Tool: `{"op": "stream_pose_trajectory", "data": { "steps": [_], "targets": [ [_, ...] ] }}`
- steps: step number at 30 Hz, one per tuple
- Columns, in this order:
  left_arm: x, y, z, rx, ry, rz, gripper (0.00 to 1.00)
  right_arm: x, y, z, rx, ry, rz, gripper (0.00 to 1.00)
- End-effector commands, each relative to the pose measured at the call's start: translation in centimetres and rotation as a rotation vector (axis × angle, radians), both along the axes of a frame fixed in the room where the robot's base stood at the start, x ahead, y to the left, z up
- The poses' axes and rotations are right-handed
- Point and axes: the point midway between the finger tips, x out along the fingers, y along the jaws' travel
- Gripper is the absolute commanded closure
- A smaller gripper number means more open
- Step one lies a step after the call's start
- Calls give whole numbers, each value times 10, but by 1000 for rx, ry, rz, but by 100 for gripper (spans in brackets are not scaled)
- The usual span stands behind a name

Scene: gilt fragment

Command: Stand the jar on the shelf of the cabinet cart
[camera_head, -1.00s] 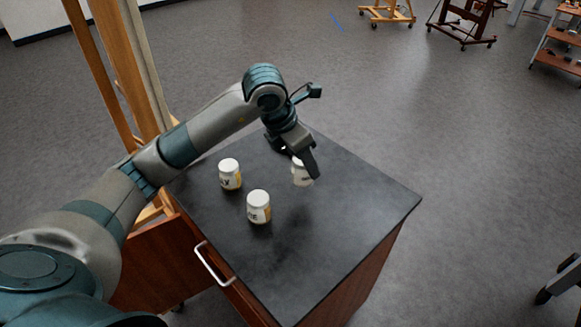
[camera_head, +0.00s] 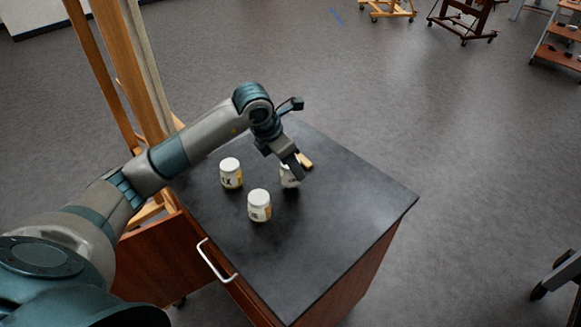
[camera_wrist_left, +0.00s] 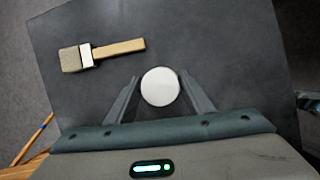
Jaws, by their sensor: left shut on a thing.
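My left gripper (camera_head: 295,172) is shut on a white-lidded jar (camera_head: 288,179) over the black top. In the left wrist view the round white lid (camera_wrist_left: 160,87) sits between the two fingers. In the head view the gripper partly hides this jar, and I cannot tell whether its base touches the top. Two similar jars stand upright nearby: one to the left (camera_head: 231,173) and one nearer (camera_head: 259,205). The black-topped wooden cabinet cart (camera_head: 345,220) has a pale handle at its front. No shelf inside it shows. My right gripper is not in view.
A flat brush (camera_wrist_left: 105,52) lies on the top beyond the held jar. A wooden easel (camera_head: 125,75) stands close at the cart's left. A brown shelved unit (camera_head: 560,55) is far off at upper right. The top's right part is clear.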

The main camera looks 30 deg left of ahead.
Motion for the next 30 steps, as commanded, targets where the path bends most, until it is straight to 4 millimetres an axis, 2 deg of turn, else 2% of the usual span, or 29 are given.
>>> {"op": "stream_pose_trajectory", "data": {
  "steps": [2,5,19,20,21,30],
  "targets": [
    [0,-1,-8,-1,2,0,80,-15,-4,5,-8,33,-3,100],
    [0,0,-16,0,0,0,80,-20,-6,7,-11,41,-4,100],
    [0,0,-23,0,-2,-1,80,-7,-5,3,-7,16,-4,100],
    [0,0,-22,1,-1,-1,45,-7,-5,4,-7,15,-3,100],
    [0,0,-22,1,-1,-1,36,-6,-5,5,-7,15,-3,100],
    [0,0,-22,1,-1,-1,34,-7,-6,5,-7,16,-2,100]
  ]
}}
